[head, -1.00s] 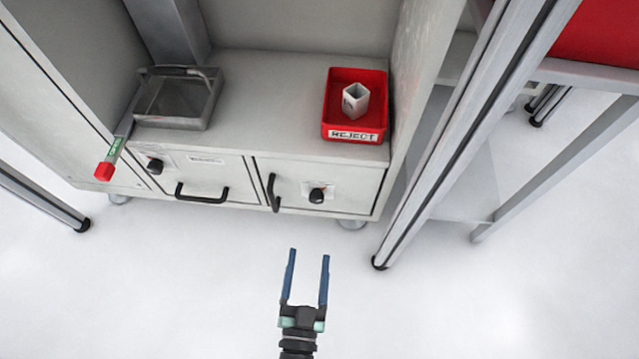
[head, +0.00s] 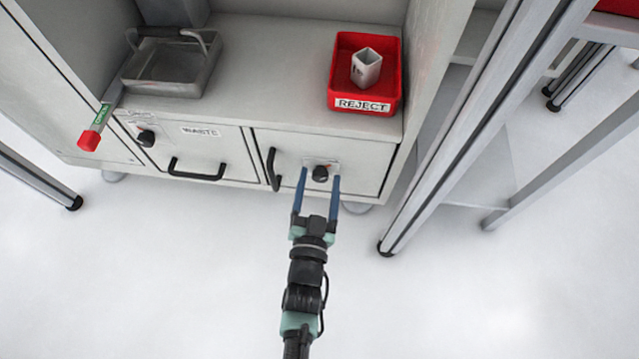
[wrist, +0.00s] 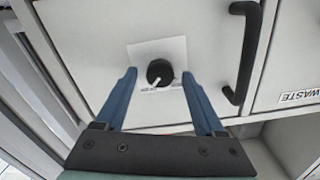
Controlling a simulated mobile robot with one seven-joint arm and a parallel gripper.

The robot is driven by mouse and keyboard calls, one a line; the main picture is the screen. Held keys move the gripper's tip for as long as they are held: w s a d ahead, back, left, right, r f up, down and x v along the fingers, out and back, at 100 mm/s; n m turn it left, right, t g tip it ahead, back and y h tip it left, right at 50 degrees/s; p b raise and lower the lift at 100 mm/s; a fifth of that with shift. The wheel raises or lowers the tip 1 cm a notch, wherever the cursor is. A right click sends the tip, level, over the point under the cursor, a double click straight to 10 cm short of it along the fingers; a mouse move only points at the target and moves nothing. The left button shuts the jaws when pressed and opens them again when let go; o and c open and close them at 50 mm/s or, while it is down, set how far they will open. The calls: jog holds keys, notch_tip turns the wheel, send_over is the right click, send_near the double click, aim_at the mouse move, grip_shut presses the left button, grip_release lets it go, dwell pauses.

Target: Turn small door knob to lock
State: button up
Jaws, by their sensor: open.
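The small black door knob (head: 320,173) is on the right-hand cabinet door (head: 365,160), on a white label. In the wrist view the knob (wrist: 160,72) is round with a white pointer mark slanting down and left. My gripper (head: 319,175) is open, with its two blue fingers pointing at the door. In the wrist view the fingertips of my gripper (wrist: 158,72) lie to either side of the knob, with space on both sides. Nothing is between the fingers except the knob's region. Whether the fingertips reach as deep as the knob is hard to tell.
A black handle (head: 272,168) stands left of the knob. The WASTE drawer (head: 210,150) has its own knob (head: 146,138) and handle. A red REJECT bin (head: 365,104) and a grey metal tray (head: 170,68) sit on top. A metal frame post (head: 470,125) rises at right.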

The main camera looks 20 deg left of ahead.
jog(key=shift+w, duration=0.15)
grip_shut()
